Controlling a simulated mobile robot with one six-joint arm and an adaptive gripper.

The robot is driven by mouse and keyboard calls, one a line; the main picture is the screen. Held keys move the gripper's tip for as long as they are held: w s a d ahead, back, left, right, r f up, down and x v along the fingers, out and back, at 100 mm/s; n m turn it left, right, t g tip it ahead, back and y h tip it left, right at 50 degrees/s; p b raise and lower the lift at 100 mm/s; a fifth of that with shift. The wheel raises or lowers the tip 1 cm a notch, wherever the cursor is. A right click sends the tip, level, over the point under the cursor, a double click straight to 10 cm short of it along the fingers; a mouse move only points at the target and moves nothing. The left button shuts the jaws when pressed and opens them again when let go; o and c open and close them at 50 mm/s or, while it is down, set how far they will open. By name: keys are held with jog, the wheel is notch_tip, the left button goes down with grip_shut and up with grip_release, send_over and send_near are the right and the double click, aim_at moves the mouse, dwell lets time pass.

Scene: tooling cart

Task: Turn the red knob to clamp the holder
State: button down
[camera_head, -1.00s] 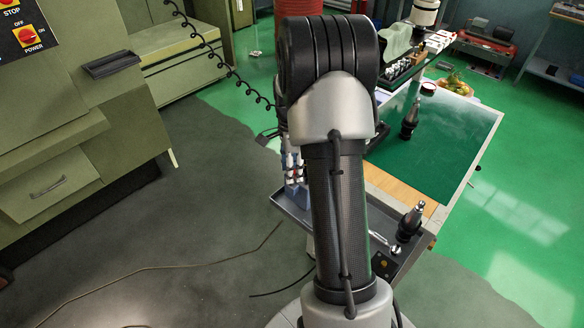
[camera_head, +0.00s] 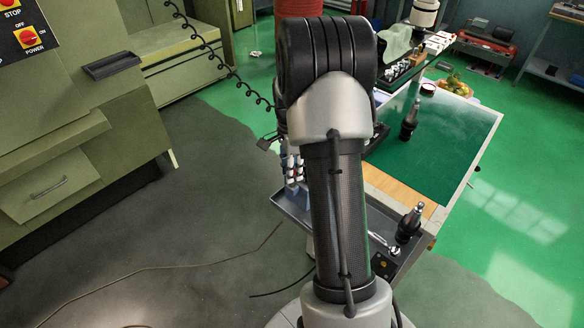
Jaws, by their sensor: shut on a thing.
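The red knob cannot be made out; my arm covers the middle of the cart. One black tool holder (camera_head: 409,222) with a metal tip stands upright near the cart's front right corner. Another black tool holder (camera_head: 409,121) stands on the green mat farther back. Which holder belongs to the knob cannot be told. My gripper is hidden behind my arm. A small dark flat part (camera_head: 266,142) shows just left of my arm; I cannot tell what it is.
The green mat (camera_head: 450,140) is largely bare. Small white-topped items (camera_head: 292,168) stand at the cart's left edge. A metal tool (camera_head: 380,242) lies in the grey front tray (camera_head: 290,207). A green machine (camera_head: 60,130) stands left, with open floor between.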

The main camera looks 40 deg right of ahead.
jog(key=n+p, duration=0.2)
jog(key=n, duration=0.3)
jog(key=shift+r, duration=0.1)
jog(key=n+p, duration=0.1)
jog(key=n, duration=0.4)
dwell(0.4)
jog(key=shift+h, duration=0.3)
jog(key=c, duration=1.3)
grip_release()
jog(key=shift+c, duration=0.2)
notch_tip(320, 180, up, 12)
jog(key=shift+w+a, duration=0.2)
